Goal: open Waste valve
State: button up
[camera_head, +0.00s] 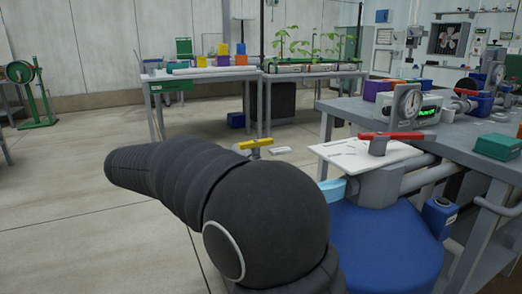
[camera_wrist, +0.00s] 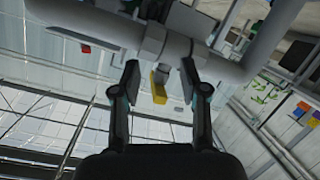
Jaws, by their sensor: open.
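A yellow valve handle (camera_head: 255,144) shows just above my arm in the head view, with part of its metal body below it. In the wrist view a yellow handle (camera_wrist: 159,91) lies between the fingers of my gripper (camera_wrist: 160,80), beside a grey valve body and pipe. The fingers are apart, and I cannot tell whether they touch it. A red lever handle (camera_head: 395,136) sits on a grey valve at the bench's left end. No label reading Waste is legible, so I cannot tell which valve has that name. My gripper is hidden in the head view.
A grey pipe (camera_wrist: 200,60) crosses close to the fingertips. A blue drum (camera_head: 385,245) stands below the red-handled valve. The floor at left is clear.

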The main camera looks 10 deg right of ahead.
aim_at(263, 145)
jog(key=w+a+r+m+h, duration=0.2)
jog(key=a+r+m+h, duration=0.1)
jog(key=a+r+m, duration=0.15)
jog(key=shift+m, duration=0.45)
jog(key=d, duration=0.4)
jog(key=w+d, duration=0.1)
jog(key=d, duration=0.4)
jog(key=w+d+f, duration=0.1)
jog(key=d, duration=0.4)
jog(key=shift+w+b, duration=0.1)
jog(key=shift+b, duration=0.2)
jog(key=shift+c, duration=0.3)
grip_shut()
